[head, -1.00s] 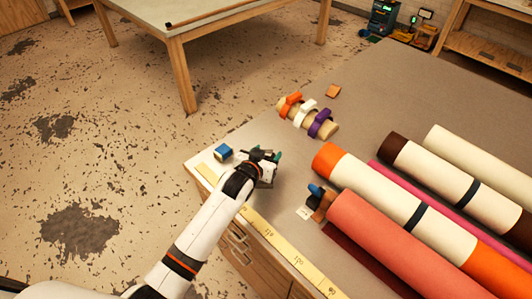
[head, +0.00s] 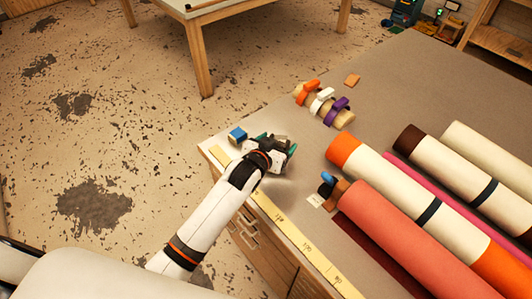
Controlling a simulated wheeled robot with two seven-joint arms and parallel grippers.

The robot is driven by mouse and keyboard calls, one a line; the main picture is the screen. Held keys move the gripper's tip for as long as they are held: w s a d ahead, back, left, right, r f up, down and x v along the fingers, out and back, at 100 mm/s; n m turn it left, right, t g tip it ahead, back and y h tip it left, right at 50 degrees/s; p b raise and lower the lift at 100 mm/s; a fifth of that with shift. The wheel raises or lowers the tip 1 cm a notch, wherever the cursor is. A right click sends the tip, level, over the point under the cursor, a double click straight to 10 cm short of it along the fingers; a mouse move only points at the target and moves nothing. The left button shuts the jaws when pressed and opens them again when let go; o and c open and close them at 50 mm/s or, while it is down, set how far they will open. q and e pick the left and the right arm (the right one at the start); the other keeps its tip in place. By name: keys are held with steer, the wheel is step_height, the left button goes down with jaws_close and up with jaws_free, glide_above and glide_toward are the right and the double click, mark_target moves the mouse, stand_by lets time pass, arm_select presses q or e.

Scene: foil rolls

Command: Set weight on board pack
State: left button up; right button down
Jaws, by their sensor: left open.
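My left gripper (head: 279,143) is open over the near left part of the grey table, its green-tipped fingers apart and pointing away from me. A small blue block (head: 238,134) sits on the table near the left edge, just left of the gripper and apart from it. A small group of blue, black and brown pieces (head: 330,185) stands right of the gripper, by the end of the coral roll. I cannot tell for sure which of these is the weight or the board pack. What lies directly under the gripper is hidden. My right gripper is not in view.
Several long rolls, among them a coral one (head: 403,232) and an orange-ended cream one (head: 405,187), fill the right side. A wooden rod with orange, white and purple clips (head: 324,105) lies farther back. A yellow ruler strip (head: 300,240) runs along the near edge.

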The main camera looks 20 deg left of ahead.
arm_select(q)
steer(key=b+v, duration=0.1)
steer(key=v, duration=0.8)
steer(key=s+a+f+g+y, duration=0.1)
steer(key=s+a+f+g, duration=0.15)
steer(key=s, duration=0.55)
steer(key=s+a+f+g+y, duration=0.1)
steer(key=s+a+f+g, duration=0.2)
steer(key=s, duration=0.5)
steer(key=s+a+f+g, duration=0.15)
steer(key=s+g, duration=0.25)
steer(key=s, duration=0.4)
step_height(320, 180, down, 30)
steer(key=s+g+b, duration=0.2)
steer(key=b, duration=0.1)
steer(key=s+a+f+b, duration=0.1)
steer(key=s+a+f, duration=0.1)
steer(key=s+f, duration=1.4)
steer(key=shift+f+g+y+b, duration=0.3)
steer(key=shift+f+g, duration=0.15)
steer(key=shift+f, duration=0.3)
